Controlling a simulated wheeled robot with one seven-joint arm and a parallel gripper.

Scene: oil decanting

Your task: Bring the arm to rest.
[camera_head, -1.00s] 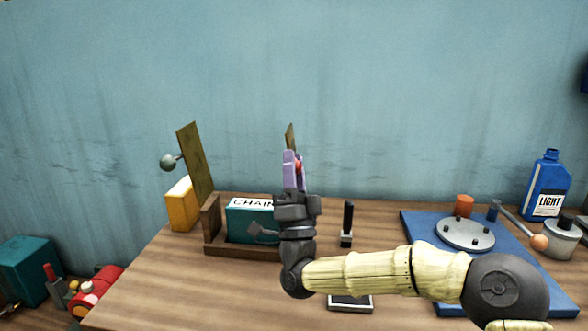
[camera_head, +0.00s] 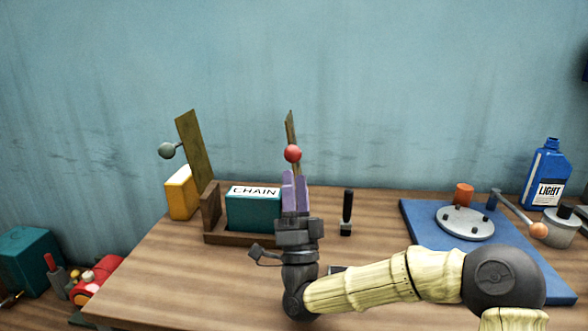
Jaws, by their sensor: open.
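My gripper (camera_head: 295,190) shows near the middle of the view, its purple fingers pointing up and away from me. It is open and holds nothing that I can see. A red ball knob (camera_head: 292,153) shows just beyond the fingertips, in front of a narrow upright olive board (camera_head: 290,130). Whether the fingers touch the knob cannot be told. A teal box marked CHAIN (camera_head: 253,210) stands in a brown wooden holder (camera_head: 211,205) just left of my gripper. My arm reaches in from the lower right over the table.
The wooden table (camera_head: 180,270) is bare at front left. A black-handled tool (camera_head: 347,212) stands right of my gripper. A blue mat (camera_head: 420,225) bears a grey disc (camera_head: 465,224). A blue LIGHT bottle (camera_head: 546,178) stands at far right, a yellow box (camera_head: 180,195) at left.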

